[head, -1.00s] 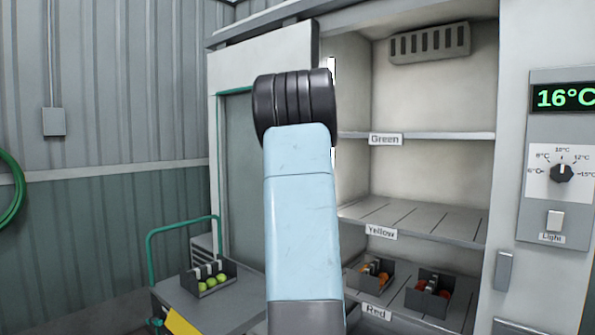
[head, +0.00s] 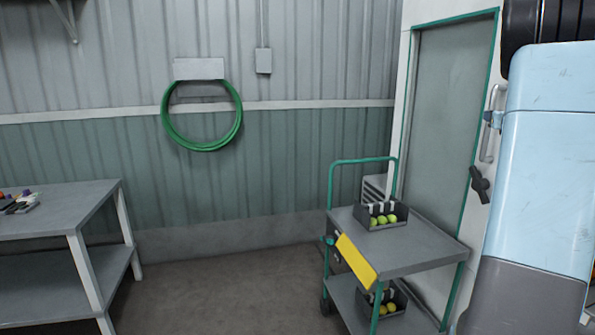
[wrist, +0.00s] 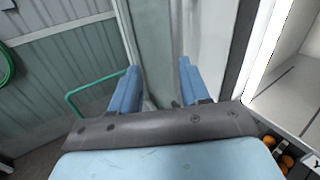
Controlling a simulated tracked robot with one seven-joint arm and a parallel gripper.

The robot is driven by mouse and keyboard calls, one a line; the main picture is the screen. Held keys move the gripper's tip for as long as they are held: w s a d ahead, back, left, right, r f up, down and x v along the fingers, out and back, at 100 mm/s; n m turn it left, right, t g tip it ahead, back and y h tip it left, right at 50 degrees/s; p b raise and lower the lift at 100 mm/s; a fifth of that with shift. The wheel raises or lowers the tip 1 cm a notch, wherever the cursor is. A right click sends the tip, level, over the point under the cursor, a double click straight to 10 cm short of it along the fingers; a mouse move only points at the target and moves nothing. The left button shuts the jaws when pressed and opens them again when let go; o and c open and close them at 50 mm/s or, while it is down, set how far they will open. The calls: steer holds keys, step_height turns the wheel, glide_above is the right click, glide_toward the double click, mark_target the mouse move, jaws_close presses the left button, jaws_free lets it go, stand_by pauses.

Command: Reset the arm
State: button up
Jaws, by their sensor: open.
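My gripper (wrist: 160,88) shows in the wrist view with its two blue fingers spread apart. It is open, with nothing between the fingers. Behind the fingers are the grey-green door panel and a pale vertical edge of the cold store. In the head view my arm stands upright at the right edge, and the gripper itself is not seen there.
A green-framed cart (head: 420,249) stands right of centre, with a dark crate (head: 365,217) of green tomatoes on top and another below. A grey table (head: 68,207) is at left. A green hose (head: 238,128) hangs on the wall. The floor between is clear.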

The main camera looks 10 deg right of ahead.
steer(key=s+a+r+n+y, duration=0.15)
steer(key=a+n+y, duration=0.75)
steer(key=a, duration=1.1)
steer(key=s+a+f+n+g+y, duration=0.1)
steer(key=s+a+f+n+g, duration=0.1)
steer(key=s+a+n, duration=0.45)
steer(key=s+a+f+n+g+y, duration=0.15)
steer(key=a+n, duration=0.25)
steer(key=a, duration=0.5)
steer(key=s+a+f+n+g+y, duration=0.1)
steer(key=s+a+f+n+g, duration=0.15)
steer(key=s+a+n, duration=0.35)
steer(key=s+a+f+n+g+h, duration=0.2)
steer(key=s+f+n, duration=0.3)
steer(key=s, duration=0.5)
steer(key=s+a+f+n+g+h, duration=0.3)
steer(key=s+f+n+h, duration=0.1)
steer(key=s+n, duration=0.5)
steer(key=shift+s+a+f, duration=0.25)
steer(key=shift+s+f, duration=0.1)
steer(key=shift+s, duration=0.1)
steer(key=shift+d, duration=0.1)
